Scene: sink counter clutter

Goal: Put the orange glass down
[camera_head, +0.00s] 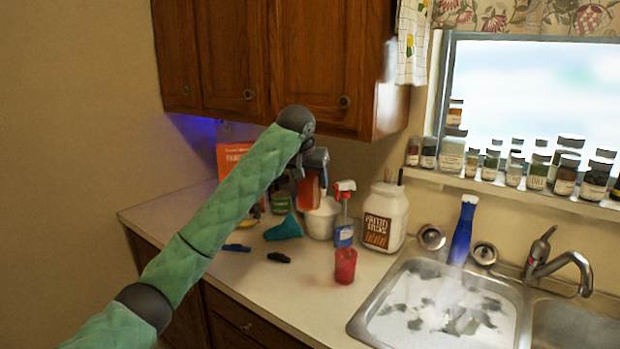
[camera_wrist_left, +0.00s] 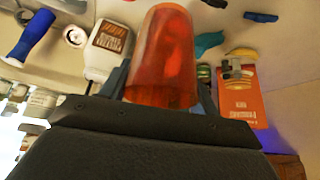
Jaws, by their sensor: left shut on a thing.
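My left gripper (camera_head: 308,176) is shut on the orange glass (camera_head: 309,193) and holds it in the air above the back of the counter (camera_head: 187,215). In the left wrist view the orange glass (camera_wrist_left: 164,60) stands out between the dark fingers of the left gripper (camera_wrist_left: 162,98), its far end narrower. In the head view the glass hangs in front of the white container and the wall, partly hidden by the gripper. My right gripper is in neither view.
A red cup (camera_head: 345,266) stands at the counter's front. A spray bottle (camera_head: 344,215), a white jar (camera_head: 384,218), a teal item (camera_head: 284,229) and a dark item (camera_head: 279,257) are near. The sink (camera_head: 440,305) is right. Bare counter shows at the left.

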